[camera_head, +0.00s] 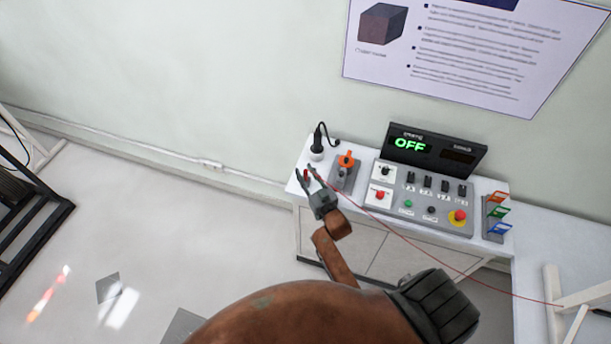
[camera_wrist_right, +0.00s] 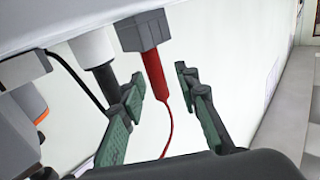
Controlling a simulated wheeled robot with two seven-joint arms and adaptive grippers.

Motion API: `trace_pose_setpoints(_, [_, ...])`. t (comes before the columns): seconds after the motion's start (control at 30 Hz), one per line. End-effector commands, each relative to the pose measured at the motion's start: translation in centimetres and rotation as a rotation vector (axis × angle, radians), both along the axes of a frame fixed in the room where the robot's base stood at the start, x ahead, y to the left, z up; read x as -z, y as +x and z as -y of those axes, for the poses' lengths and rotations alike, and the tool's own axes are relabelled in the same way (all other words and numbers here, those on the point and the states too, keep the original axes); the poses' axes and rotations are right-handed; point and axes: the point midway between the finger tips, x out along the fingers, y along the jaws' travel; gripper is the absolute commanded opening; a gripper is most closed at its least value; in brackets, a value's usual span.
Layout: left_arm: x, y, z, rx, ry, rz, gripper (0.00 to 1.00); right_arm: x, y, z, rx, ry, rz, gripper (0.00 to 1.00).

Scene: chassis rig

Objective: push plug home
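A red plug (camera_wrist_right: 154,72) with a thin red cable points into a grey block-shaped socket (camera_wrist_right: 142,30) in the right wrist view. How deep the plug sits is hard to tell. In the head view the plug (camera_head: 306,175) is a small red spot at the left end of the bench. My right gripper (camera_head: 304,171) is open, and its fingers stand apart on either side of the plug. The wrist view also shows the open fingers (camera_wrist_right: 158,85), with gaps to the plug. My left gripper is not in view.
A black plug (camera_head: 318,136) stands in a white round socket behind. An orange-handled switch (camera_head: 346,160) and a control panel (camera_head: 424,199) are to the right, below a display (camera_head: 409,145) reading OFF. The red cable (camera_head: 430,255) runs right across the panel front.

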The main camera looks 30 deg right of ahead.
Motion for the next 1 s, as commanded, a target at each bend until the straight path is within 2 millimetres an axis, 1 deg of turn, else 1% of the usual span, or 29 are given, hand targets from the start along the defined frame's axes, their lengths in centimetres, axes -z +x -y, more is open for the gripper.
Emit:
trace_pose_setpoints(0.03, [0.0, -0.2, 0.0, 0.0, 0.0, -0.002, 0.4, 0.0, 0.0, 0.0, 0.001, 0.0, 0.0, 0.24])
trace_pose_setpoints(0.3, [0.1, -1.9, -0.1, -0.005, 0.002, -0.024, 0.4, 0.0, -0.1, 0.1, 0.001, 0.0, 0.0, 0.06])
trace_pose_setpoints(0.4, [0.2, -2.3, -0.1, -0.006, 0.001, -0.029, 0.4, 0.0, -0.1, 0.1, 0.001, 0.0, 0.0, 0.0])
trace_pose_setpoints(0.63, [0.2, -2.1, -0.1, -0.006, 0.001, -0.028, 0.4, 0.0, -0.1, 0.1, 0.002, 0.0, 0.0, 0.0])
trace_pose_setpoints(0.77, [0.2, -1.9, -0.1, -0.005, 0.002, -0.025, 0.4, -0.4, -0.1, 0.1, 0.001, 0.0, 0.001, 0.0])
trace_pose_setpoints(0.87, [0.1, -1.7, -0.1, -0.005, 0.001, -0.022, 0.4, -1.2, -0.1, 0.1, 0.001, -0.001, 0.002, 0.0])
trace_pose_setpoints(1.0, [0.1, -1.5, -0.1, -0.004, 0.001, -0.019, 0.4, -3.3, -0.1, 0.1, 0.001, -0.001, 0.003, 0.0])
